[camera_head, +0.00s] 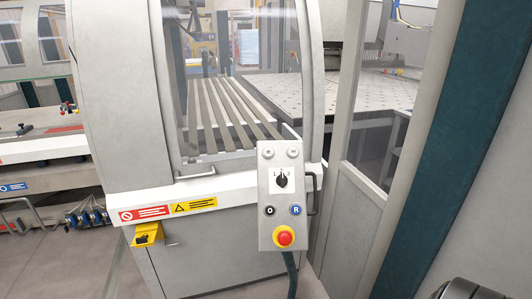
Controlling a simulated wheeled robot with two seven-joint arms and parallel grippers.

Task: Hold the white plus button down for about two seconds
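A grey control box (263,222) stands upright in the middle of the view, in front of the machine. Two small white buttons sit side by side at its top, a left one (267,154) and a right one (293,153). Their symbols are too small for me to tell which is the plus. Nothing touches or covers either button. Neither of my grippers is in view. A dark rounded part at the bottom right corner seems to be mine, but no fingers show.
Below the buttons are a black rotary switch (281,180), a black button (269,210), a blue R button (296,210) and a red emergency stop (284,237). A grab handle (313,196) is right of the box.

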